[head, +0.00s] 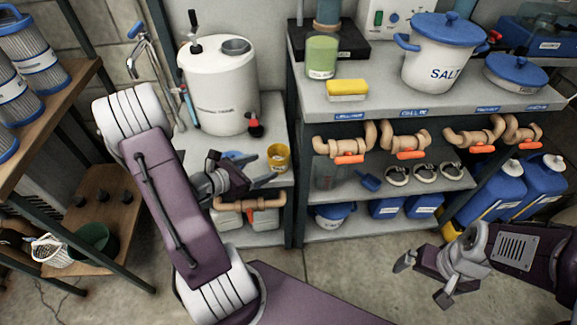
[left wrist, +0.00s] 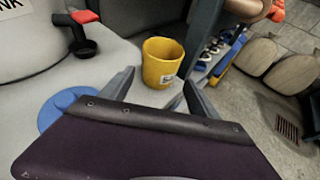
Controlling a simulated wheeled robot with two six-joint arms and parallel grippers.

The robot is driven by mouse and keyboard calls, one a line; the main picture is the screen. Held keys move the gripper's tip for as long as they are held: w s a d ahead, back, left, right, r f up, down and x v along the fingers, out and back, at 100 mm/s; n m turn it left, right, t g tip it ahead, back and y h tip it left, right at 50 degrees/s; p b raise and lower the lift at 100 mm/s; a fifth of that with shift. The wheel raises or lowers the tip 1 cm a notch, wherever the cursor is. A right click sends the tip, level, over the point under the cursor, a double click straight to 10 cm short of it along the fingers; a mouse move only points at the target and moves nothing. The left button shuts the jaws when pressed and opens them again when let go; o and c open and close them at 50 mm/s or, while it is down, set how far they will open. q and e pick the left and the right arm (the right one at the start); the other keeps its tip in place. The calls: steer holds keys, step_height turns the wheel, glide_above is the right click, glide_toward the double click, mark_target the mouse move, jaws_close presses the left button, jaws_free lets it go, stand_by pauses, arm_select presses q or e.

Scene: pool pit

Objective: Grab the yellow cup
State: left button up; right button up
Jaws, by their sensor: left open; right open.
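The yellow cup (head: 278,157) stands upright on the lower grey shelf, near its right edge, with a small white label on its side. In the left wrist view the yellow cup (left wrist: 161,62) is just beyond my fingertips, between them in the picture. My left gripper (head: 268,166) is open and empty, its fingers pointing at the cup; its fingertips also show in the left wrist view (left wrist: 157,88). I cannot tell whether a finger touches the cup. My right gripper (head: 420,277) is open and empty, low at the right, far from the cup.
A white tank (head: 217,90) with a black and red tap (head: 254,124) stands left of the cup. A blue disc (left wrist: 62,108) lies on the shelf beside my left gripper. A dark shelf post and beige pipe (head: 250,202) are close by. The floor in front is clear.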

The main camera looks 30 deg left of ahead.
mark_target(280, 160)
arm_select(q)
steer(key=b+x, duration=0.2)
steer(key=x, duration=0.6)
steer(key=shift+w+d+f+b, duration=0.1)
steer(key=shift+w+b, duration=0.3)
steer(key=shift+s, duration=0.1)
steer(key=shift+c, duration=0.3)
steer(key=c, duration=1.1)
step_height(280, 160, up, 27)
steer(key=p, duration=1.2)
steer(key=shift+c, duration=0.2)
steer(key=shift+r, duration=0.55)
